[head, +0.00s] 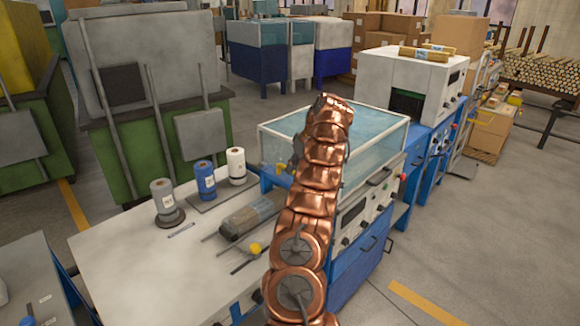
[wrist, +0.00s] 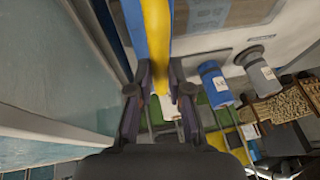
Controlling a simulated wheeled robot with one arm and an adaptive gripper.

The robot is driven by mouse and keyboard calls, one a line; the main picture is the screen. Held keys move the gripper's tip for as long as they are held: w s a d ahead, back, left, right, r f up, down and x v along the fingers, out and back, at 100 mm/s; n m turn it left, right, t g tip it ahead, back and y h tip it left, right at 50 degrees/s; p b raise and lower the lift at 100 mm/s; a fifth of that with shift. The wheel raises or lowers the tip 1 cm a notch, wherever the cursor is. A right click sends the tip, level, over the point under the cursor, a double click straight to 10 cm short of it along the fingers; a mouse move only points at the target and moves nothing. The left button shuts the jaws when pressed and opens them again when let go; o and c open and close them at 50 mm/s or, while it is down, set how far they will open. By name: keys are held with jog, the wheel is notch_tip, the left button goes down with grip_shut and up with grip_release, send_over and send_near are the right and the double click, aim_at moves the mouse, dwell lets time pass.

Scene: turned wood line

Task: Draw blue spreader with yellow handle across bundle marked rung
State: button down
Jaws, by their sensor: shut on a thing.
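My gripper (wrist: 160,90) is shut on the yellow handle of the spreader (wrist: 157,45) in the wrist view. The spreader's blue part (wrist: 133,22) shows behind the handle at the top. In the head view my copper arm hides most of the gripper, and I cannot make out the spreader there. A grey-brown wrapped bundle (head: 252,216) lies on the pale worktable, left of my arm. A bundle with a label (wrist: 208,14) also shows at the top of the wrist view, apart from the handle. I cannot read any marking.
Grey (head: 163,198), blue (head: 204,180) and white (head: 236,164) spools stand at the table's back. A dark tool with a yellow knob (head: 254,249) lies in front of the bundle. A clear-covered machine (head: 380,140) stands behind my arm. The worktable's (head: 140,265) front left is clear.

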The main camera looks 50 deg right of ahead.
jog(key=shift+w+r, duration=0.15)
jog(key=shift+w, duration=0.05)
jog(key=c, duration=1.4)
grip_release()
jog(key=shift+d, duration=0.2)
jog(key=o, duration=0.3)
jog(key=shift+s, duration=0.15)
jog(key=shift+v, duration=2)
jog(key=shift+s+d+r, duration=0.1)
jog(key=shift+s+r, duration=0.15)
